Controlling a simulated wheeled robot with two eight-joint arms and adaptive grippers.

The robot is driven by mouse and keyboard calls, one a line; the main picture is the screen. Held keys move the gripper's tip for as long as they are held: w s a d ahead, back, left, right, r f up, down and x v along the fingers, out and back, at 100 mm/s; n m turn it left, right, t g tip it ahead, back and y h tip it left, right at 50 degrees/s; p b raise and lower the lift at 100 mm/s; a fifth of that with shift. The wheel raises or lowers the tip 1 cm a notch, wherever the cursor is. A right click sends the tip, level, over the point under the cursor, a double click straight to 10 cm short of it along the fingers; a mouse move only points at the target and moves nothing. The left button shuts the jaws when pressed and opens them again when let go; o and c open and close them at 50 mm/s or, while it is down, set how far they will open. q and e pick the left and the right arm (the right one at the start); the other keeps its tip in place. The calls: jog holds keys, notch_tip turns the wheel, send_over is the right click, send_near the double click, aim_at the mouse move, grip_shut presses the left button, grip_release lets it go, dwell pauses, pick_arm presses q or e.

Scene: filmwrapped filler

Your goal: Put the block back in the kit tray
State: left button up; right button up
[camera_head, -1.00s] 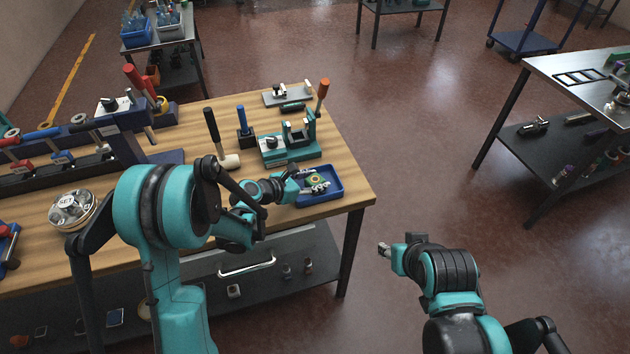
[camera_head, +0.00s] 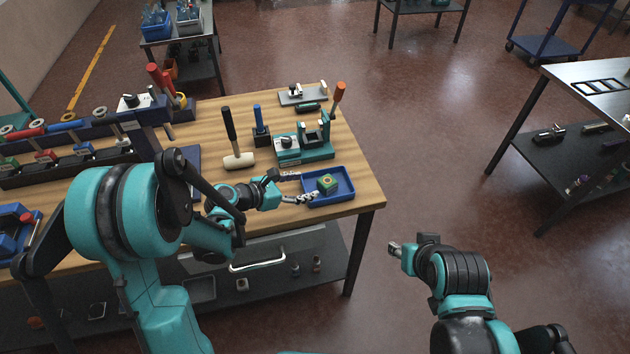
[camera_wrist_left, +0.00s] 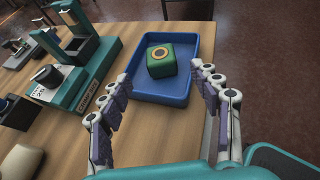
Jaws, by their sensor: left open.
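The block (camera_head: 327,184) is a green cube with an orange-ringed round mark on top. It rests inside the blue kit tray (camera_head: 347,190) at the bench's right corner. In the left wrist view the block (camera_wrist_left: 161,66) sits upright on the floor of the tray (camera_wrist_left: 158,97), nearer its left wall. My left gripper (camera_head: 292,186) is open and empty at the tray's left side; in the left wrist view its fingers (camera_wrist_left: 160,98) are spread wide, short of the block and not touching it. My right gripper (camera_head: 394,249) is over the floor, away from the bench; its finger opening is unclear.
A teal fixture (camera_head: 305,150) stands behind the tray. A mallet (camera_head: 233,140) and a blue-handled tool in a black holder (camera_head: 260,126) are to the left. A grey plate (camera_head: 303,95) lies at the back. Bare wood lies left of the tray.

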pick_arm(q)
jog(key=shift+v, duration=0.85)
jog(key=s+a+r+m+y, duration=0.2)
jog(key=s+a+m+y, duration=0.1)
jog(key=s+m, duration=0.4)
jog(key=s+a+r+m+y, duration=0.2)
jog(key=s+a+m+y, duration=0.1)
jog(key=s+m, duration=0.4)
jog(key=s+a+r+m+g+y, duration=0.1)
jog(key=s+a+r+m+y, duration=0.2)
jog(key=s+m, duration=0.4)
jog(key=m, duration=0.5)
jog(key=shift+a+y, duration=0.15)
jog(key=shift+y, duration=0.25)
jog(key=shift+s+r, duration=0.1)
notch_tip(320, 180, down, 3)
jog(key=b, duration=0.2)
jog(key=shift+r+b, duration=0.1)
jog(key=shift+b, duration=0.2)
